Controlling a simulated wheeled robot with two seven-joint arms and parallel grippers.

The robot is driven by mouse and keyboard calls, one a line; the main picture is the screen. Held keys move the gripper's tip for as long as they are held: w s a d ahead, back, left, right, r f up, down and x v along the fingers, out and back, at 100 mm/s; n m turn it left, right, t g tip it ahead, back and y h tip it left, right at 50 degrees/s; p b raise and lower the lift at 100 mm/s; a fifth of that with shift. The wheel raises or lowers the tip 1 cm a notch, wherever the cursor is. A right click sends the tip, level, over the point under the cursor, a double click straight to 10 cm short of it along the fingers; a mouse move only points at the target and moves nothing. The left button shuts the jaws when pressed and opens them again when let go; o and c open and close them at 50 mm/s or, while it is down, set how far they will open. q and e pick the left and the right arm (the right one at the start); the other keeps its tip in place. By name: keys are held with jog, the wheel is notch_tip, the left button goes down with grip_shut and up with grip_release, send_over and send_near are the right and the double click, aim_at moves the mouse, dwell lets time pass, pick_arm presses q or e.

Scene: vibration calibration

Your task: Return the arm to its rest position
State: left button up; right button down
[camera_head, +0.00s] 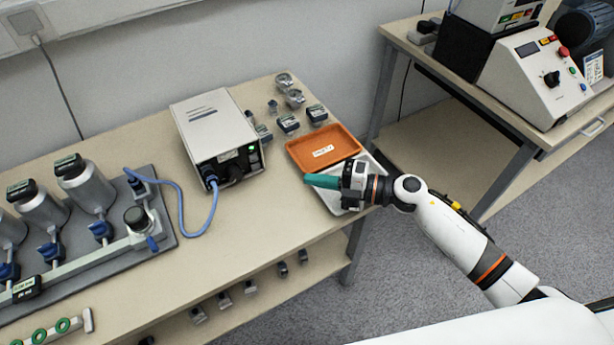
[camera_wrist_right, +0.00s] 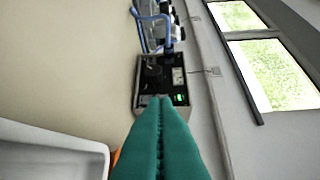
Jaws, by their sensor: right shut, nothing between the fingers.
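My right arm (camera_head: 450,230) comes in from the lower right in the head view. Its gripper (camera_head: 308,180) has green fingers that point left, above the near edge of the white tray and near the orange tray. In the right wrist view the two green fingers (camera_wrist_right: 160,104) lie together, with nothing between them. The gripper is shut and empty. My left gripper does not show in either view.
An orange tray (camera_head: 300,150) and a white tray (camera_head: 375,164) sit at the table's right end. A grey box (camera_head: 215,120) with a blue cable stands left of them. Metal cylinders (camera_head: 88,187) stand on a grey plate at left. A second bench (camera_head: 470,95) carries a control unit (camera_head: 530,70).

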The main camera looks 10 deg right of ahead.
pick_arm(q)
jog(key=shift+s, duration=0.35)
